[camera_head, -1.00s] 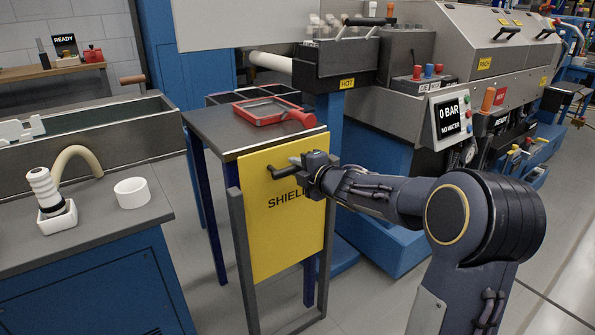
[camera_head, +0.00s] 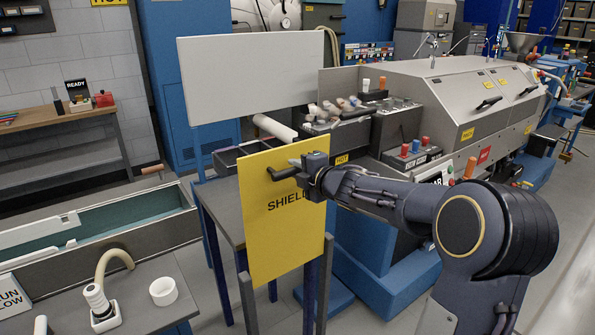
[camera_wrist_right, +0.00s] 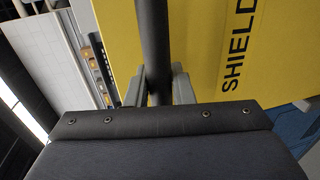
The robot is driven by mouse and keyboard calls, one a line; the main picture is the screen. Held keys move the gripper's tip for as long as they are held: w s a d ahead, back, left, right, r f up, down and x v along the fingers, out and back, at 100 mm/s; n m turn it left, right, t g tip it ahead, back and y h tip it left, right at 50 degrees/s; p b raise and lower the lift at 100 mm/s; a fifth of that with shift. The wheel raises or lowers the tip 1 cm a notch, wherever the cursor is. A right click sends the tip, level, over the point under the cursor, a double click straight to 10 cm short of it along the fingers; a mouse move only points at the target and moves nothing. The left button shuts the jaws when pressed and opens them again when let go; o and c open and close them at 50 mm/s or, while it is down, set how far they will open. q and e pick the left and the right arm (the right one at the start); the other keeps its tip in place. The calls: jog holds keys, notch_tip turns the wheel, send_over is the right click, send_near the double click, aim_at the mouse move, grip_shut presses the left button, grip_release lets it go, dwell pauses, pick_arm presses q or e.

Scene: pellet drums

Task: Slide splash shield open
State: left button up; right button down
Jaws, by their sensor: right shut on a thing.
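The splash shield (camera_head: 285,235) is an upright yellow panel marked SHIELD in the head view. It stands between grey side posts (camera_head: 249,305), with its top edge well above the post tops. My right gripper (camera_head: 303,174) is shut on the shield's dark handle (camera_head: 281,174), near the panel's top. In the right wrist view, the handle is a dark bar (camera_wrist_right: 153,40) between the fingertips, in front of the yellow panel (camera_wrist_right: 235,30). My left gripper is not in view.
A grey table (camera_head: 226,208) stands behind the shield, its top partly hidden. A grey machine with a control box (camera_head: 411,158) is behind my right arm. A trough (camera_head: 100,240) and a bench with a white cup (camera_head: 163,291) are at left.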

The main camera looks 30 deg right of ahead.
jog(key=shift+r+p, duration=0.4)
jog(key=shift+r, duration=0.45)
jog(key=c, duration=1.3)
grip_release()
jog(key=shift+f, duration=0.1)
jog(key=shift+v, duration=3.95)
